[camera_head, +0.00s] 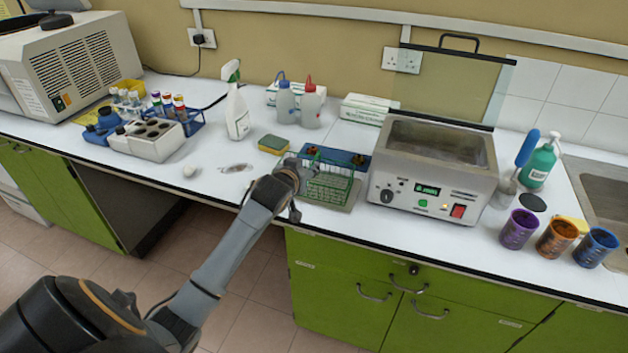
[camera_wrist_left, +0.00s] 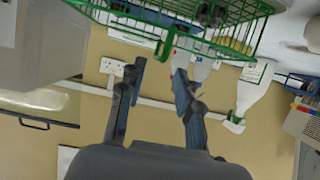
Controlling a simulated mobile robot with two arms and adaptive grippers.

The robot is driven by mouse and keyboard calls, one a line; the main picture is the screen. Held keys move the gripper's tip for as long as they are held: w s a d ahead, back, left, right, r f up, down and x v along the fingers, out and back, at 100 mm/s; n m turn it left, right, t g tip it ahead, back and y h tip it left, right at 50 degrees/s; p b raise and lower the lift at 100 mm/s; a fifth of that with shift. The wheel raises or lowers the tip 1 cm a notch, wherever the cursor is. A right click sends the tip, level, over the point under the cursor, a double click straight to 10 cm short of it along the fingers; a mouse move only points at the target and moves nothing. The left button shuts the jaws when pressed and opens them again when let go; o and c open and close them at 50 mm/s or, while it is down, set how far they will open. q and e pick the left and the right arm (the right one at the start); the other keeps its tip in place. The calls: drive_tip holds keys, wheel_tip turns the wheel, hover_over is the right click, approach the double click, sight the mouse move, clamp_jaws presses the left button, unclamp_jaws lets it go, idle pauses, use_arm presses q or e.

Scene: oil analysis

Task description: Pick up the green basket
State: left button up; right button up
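The green wire basket (camera_head: 328,186) stands on a grey mat on the white bench, left of the water bath. My left gripper (camera_head: 296,172) is at the basket's left side in the head view, and its fingers are hard to make out there. In the left wrist view, which looks upside down, the basket (camera_wrist_left: 150,24) crosses the top edge. The two fingers of the left gripper (camera_wrist_left: 160,73) are apart there, with a corner of green wire just beyond the gap between their tips. I cannot tell whether they touch it. My right gripper is not in view.
The water bath (camera_head: 431,170) stands close to the basket's right. A blue rack (camera_head: 343,157) is behind the basket, and a sponge (camera_head: 274,144) and spray bottle (camera_head: 237,112) are to the left. Coloured cups (camera_head: 556,237) stand at the far right.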

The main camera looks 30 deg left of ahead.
sight(314, 160)
use_arm(q)
drive_tip(key=shift+p+x, duration=0.6)
drive_tip(key=shift+x, duration=2.7)
drive_tip(key=shift+d, duration=0.1)
clamp_jaws()
